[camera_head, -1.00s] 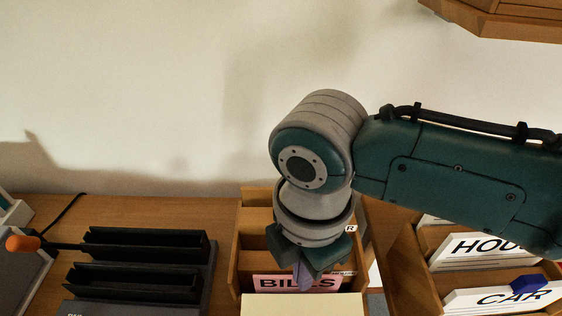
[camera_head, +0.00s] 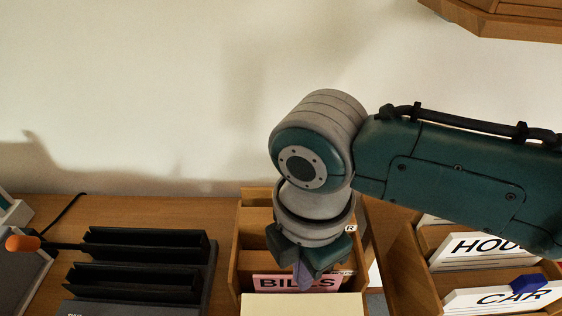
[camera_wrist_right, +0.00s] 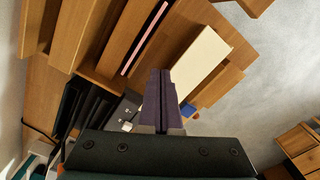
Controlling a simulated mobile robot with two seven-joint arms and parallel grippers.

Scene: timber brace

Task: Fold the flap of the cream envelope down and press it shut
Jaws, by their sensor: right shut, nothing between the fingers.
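The cream envelope (camera_head: 302,305) shows only as a plain cream panel at the bottom edge of the head view, in front of the pink BILLS card (camera_head: 265,283). It also shows as a long cream panel in the right wrist view (camera_wrist_right: 203,62). I cannot tell its flap from its body. My right gripper (camera_head: 303,280) points down over the BILLS card, just behind the panel in the picture. Its purple fingers (camera_wrist_right: 160,82) are shut and empty, and they overlap the panel's near end in the wrist view. Contact cannot be told. My left gripper is not in view.
A wooden sorter (camera_head: 246,240) stands beneath my right gripper. Another wooden holder (camera_head: 418,270) at right has HOUSE-like and CAR (camera_head: 500,299) cards and a blue block (camera_head: 528,284). A black slotted rack (camera_head: 140,262) and an orange-tipped rod (camera_head: 22,243) are at left.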

